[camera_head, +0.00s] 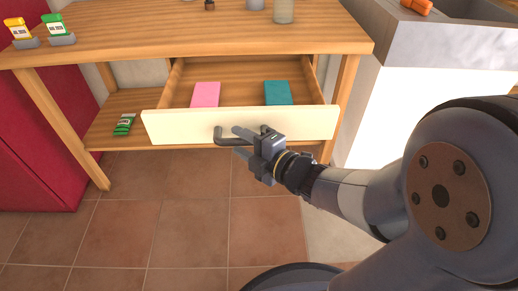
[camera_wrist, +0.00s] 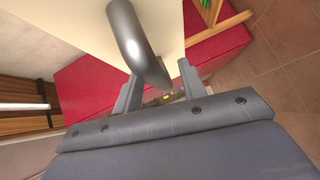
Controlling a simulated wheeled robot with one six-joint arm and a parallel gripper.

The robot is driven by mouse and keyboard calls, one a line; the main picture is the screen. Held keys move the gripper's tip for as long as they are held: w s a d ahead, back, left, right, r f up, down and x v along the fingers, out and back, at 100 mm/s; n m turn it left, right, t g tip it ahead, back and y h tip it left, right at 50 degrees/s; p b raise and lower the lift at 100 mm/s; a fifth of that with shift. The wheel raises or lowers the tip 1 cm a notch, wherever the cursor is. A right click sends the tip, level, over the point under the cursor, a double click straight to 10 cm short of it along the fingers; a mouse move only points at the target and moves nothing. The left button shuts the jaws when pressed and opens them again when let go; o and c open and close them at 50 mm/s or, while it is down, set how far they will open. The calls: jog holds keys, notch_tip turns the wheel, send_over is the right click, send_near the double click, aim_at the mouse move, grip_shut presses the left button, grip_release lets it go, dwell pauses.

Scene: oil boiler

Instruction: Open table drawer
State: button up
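The table drawer (camera_head: 190,126) has a cream front and stands pulled out from under the wooden table (camera_head: 190,40). A pink block (camera_head: 206,94) and a teal block (camera_head: 278,92) lie inside it. The drawer's dark bar handle (camera_head: 219,134) is on the front; in the wrist view the handle (camera_wrist: 136,38) shows as a thick curved grey bar. My gripper (camera_head: 238,142) is at the handle, with its fingers apart. In the wrist view the handle's curve lies between the two fingers (camera_wrist: 158,85), with gaps seen beside it. Contact cannot be told.
A lower shelf (camera_head: 100,118) holds a green packet (camera_head: 124,124). A red cabinet (camera_head: 35,150) stands at the left and a white counter (camera_head: 400,110) at the right. Small packets and jars stand on the tabletop. The tiled floor (camera_head: 150,220) before the drawer is clear.

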jog(key=p+v, duration=0.2)
jog(key=v, duration=0.8)
jog(key=shift+p, duration=0.4)
jog(key=shift+s, duration=0.1)
jog(key=shift+b+x, duration=1.6)
jog(key=shift+x, duration=3.85)
